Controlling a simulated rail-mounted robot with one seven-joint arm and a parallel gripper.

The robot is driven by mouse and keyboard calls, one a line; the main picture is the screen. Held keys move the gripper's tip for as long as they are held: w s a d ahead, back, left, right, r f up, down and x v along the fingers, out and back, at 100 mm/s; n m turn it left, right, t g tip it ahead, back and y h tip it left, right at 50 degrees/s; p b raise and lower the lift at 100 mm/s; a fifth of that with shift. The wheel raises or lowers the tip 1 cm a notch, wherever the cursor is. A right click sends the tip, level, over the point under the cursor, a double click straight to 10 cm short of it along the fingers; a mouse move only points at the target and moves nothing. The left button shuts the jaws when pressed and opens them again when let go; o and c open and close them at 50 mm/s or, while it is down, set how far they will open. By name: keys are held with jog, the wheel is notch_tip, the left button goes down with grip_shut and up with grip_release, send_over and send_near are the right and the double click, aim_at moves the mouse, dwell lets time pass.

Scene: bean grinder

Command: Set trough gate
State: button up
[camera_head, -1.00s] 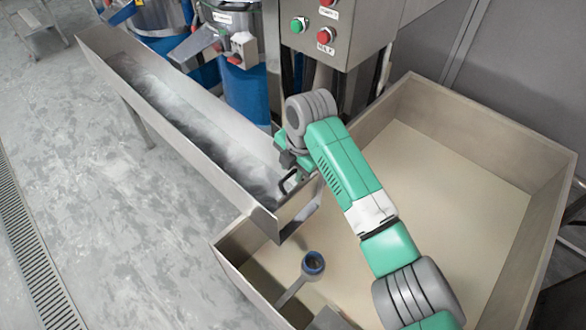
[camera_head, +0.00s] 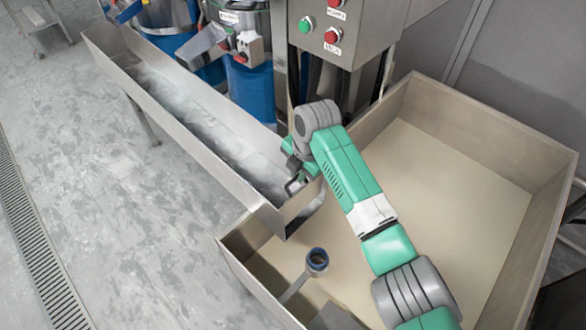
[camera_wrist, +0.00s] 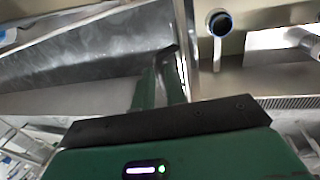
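The trough (camera_head: 190,113) is a long metal channel with whitish-grey material along its floor, running from upper left down to the middle. Its gate end (camera_head: 298,207), a metal plate, meets the left corner of the beige bin. My gripper (camera_head: 293,180) is at this end, beside a small dark looped handle (camera_head: 292,187), partly hidden by my wrist. In the wrist view the trough (camera_wrist: 90,60) lies at left, and my gripper (camera_wrist: 165,75) reaches up to its end edge. The fingertips overlap there, so I cannot tell whether they grip the handle.
The wide open bin (camera_head: 540,150) lies under my arm at right. A blue-rimmed pipe (camera_head: 317,262) stands by its left corner. A control box (camera_head: 325,30) with red and green buttons and blue drums (camera_head: 252,90) stand behind the trough.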

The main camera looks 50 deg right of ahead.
jog(key=o, duration=0.3)
jog(key=p+v, duration=0.3)
jog(key=v, duration=0.5)
jog(key=shift+p, duration=0.3)
